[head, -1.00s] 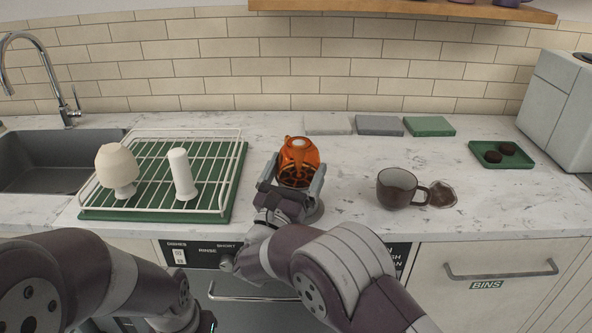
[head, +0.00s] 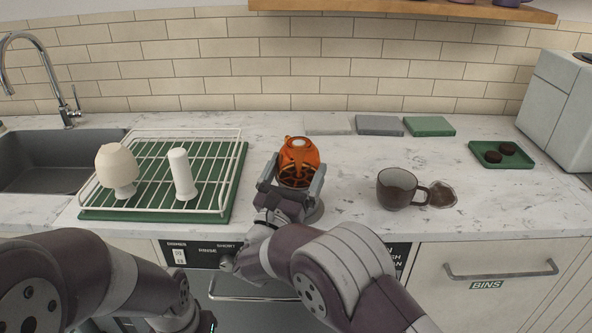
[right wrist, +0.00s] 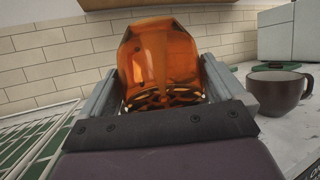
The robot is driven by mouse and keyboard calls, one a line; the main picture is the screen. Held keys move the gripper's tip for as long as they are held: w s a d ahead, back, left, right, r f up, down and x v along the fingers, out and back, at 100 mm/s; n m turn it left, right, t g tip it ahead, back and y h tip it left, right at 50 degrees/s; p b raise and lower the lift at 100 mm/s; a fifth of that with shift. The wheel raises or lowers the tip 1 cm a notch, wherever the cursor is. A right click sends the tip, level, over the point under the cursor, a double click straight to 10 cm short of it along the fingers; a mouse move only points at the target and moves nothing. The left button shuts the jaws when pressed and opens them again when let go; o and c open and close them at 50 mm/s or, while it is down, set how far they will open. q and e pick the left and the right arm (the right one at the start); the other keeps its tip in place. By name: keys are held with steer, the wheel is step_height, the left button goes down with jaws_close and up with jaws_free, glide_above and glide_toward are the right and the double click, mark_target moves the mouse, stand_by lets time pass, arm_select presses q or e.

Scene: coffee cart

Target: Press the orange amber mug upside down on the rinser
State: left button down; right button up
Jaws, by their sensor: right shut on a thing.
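The orange amber mug (head: 299,157) is see-through and sits upside down over the rinser (head: 316,211), whose base shows beneath it. Dark slots of the rinser's top show through the mug's glass low down. My right gripper (head: 291,183) is shut on the mug, with one finger on each side of it. In the right wrist view the mug (right wrist: 165,62) stands between the two fingers, above a dark slotted disc. My left arm comes in at the lower left of the head view, and its gripper cannot be made out clearly.
A dish rack (head: 150,207) holding a white cup and a white upright piece stands to the left. A dark mug (head: 396,188) stands right of the rinser beside a brown spill (head: 442,194). Three folded cloths (head: 379,125) lie behind. A sink (head: 55,160) is far left.

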mark_target(296, 146)
steer(key=shift+r+b, duration=0.4)
steer(key=shift+r, duration=3.1)
